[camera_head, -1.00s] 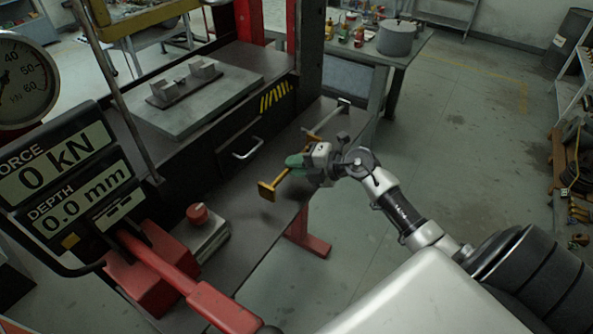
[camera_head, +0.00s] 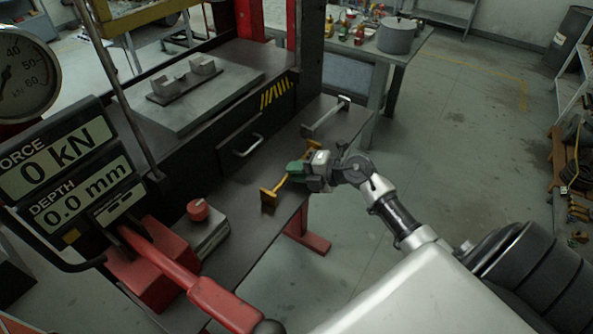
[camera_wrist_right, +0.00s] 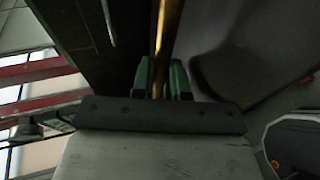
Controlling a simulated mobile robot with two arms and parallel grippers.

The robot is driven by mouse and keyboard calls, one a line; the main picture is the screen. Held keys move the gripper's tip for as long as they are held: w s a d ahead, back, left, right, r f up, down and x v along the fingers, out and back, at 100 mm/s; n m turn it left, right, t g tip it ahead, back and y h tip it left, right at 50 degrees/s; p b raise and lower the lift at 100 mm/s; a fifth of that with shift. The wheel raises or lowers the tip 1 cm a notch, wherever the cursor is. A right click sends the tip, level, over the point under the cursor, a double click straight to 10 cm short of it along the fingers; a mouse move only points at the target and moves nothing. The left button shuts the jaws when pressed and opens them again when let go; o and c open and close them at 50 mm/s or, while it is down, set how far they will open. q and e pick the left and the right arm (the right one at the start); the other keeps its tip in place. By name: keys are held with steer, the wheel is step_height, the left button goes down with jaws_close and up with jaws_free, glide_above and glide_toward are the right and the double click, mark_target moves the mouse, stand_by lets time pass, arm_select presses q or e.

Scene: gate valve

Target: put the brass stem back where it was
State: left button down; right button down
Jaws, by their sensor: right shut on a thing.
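The brass stem is a thin golden rod; it shows in the wrist view (camera_wrist_right: 168,30), running away from between my green fingertips. My right gripper (camera_head: 296,171) is shut on it, and its two green fingers also show in the wrist view (camera_wrist_right: 161,80). Part of the rod is hidden behind the fingers. I cannot tell whether the rod rests on the yellow pieces. My left gripper is not in view.
A grey bar holder (camera_head: 326,117) stands farther along the dark bench (camera_head: 240,195). A red button box (camera_head: 198,210) stands nearer. Open floor is at right.

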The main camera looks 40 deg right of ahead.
steer(key=c, duration=1.1)
jaws_free()
steer(key=shift+s+a+f, duration=0.15)
steer(key=shift+f, duration=0.35)
steer(key=shift+c, duration=0.2)
steer(key=shift+f, duration=0.1)
steer(key=shift+r, duration=0.45)
steer(key=shift+w+r+b+v, duration=0.15)
steer(key=shift+b+v, duration=0.3)
steer(key=shift+v, duration=1.6)
steer(key=shift+r+b+v, duration=0.2)
steer(key=shift+b+v, duration=0.25)
steer(key=shift+v, duration=1.55)
steer(key=shift+w+r+b+v, duration=0.15)
steer(key=shift+b+v, duration=0.3)
steer(key=shift+v, duration=1.6)
